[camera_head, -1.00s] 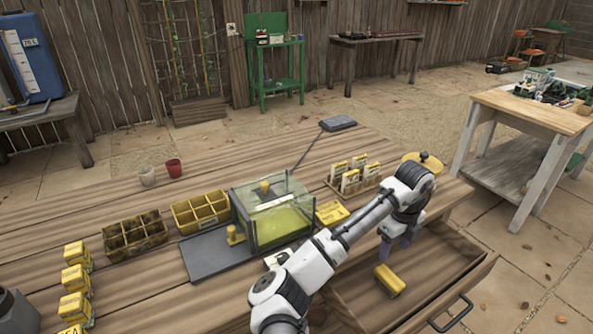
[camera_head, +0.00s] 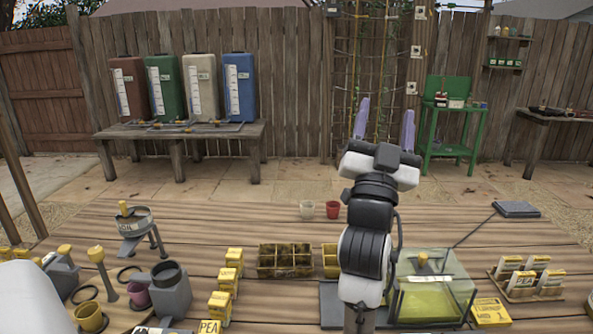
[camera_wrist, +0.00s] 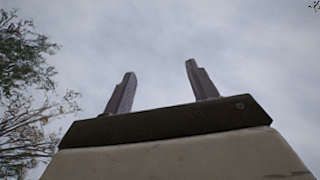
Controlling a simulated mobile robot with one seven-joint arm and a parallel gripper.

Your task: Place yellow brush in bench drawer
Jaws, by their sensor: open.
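My gripper (camera_head: 386,108) is raised high above the bench, fingers pointing up and spread apart with nothing between them. In the wrist view my gripper (camera_wrist: 160,70) is also open and empty against the sky. The bench drawer is outside both current views. The yellow block-like item that lay in the drawer a second ago, which looks like the yellow brush, is also out of view now.
The wooden bench (camera_head: 230,215) holds seed trays (camera_head: 285,260), yellow boxes (camera_head: 220,305), a clear-lidded box (camera_head: 432,285), seed packets (camera_head: 525,275) and a grey-and-yellow sieve-like stand (camera_head: 136,226). Red and white cups (camera_head: 333,209) stand at the back. Coloured tanks (camera_head: 200,90) stand beyond.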

